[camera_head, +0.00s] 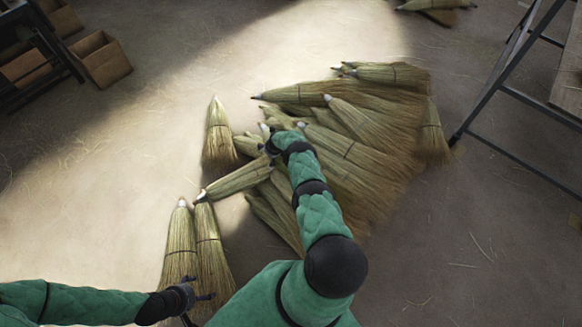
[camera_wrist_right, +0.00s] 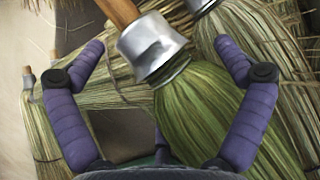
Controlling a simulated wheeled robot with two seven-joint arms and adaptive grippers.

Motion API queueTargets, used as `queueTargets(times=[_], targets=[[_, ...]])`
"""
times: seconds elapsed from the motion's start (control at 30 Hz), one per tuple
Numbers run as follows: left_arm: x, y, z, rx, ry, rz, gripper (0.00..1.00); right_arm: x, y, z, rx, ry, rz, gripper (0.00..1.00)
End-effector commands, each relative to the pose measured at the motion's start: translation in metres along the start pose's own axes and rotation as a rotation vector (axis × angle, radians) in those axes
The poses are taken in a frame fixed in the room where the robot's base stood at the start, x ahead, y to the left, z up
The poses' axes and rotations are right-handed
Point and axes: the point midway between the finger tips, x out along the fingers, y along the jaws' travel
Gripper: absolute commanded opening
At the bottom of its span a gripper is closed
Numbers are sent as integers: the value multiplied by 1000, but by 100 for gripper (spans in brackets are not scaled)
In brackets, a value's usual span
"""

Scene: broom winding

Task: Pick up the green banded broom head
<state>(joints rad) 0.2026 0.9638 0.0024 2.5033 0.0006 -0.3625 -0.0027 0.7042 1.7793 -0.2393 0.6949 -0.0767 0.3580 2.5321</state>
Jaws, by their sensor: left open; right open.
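A broom head with green-tinted bristles (camera_wrist_right: 205,115), a silver metal collar and a wooden stub lies between the fingers of my right gripper (camera_wrist_right: 160,47) in the right wrist view. The purple fingers are spread on either side of it, apart from the collar. A dark green line shows where the bristles meet the collar. In the head view my right gripper (camera_head: 270,147) is over the left part of the broom pile, and I cannot tell the green broom head apart from the others there. My left gripper (camera_head: 200,295) is open by two broom heads at the lower left.
A large pile of straw broom heads (camera_head: 365,155) covers the middle floor. One broom head (camera_head: 219,135) stands apart left of it. Cardboard boxes (camera_head: 100,60) are at the upper left, and a dark metal frame (camera_head: 500,85) is at the right. The left floor is mostly clear.

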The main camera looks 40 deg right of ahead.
Motion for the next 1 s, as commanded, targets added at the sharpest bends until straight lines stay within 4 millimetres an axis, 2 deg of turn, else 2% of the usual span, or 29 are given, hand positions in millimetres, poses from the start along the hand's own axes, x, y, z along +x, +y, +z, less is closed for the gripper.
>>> queueTargets(times=[0.03,0.2,0.27,0.67,0.77,0.8,1.0], targets=[[0,0,0,0,0,0,84,0,0,0,0,0,0,92],[0,0,0,0,0,0,84,0,0,0,0,0,0,44],[0,0,0,0,0,0,84,0,0,0,1,1,1,27],[-2,1,0,0,0,0,84,-3,0,1,2,0,0,27],[-6,2,0,0,0,0,84,-9,0,4,2,0,1,27],[-9,3,0,0,0,0,84,-12,0,5,2,0,1,19],[-24,9,1,0,0,0,84,-34,-1,15,1,-1,-1,19]])
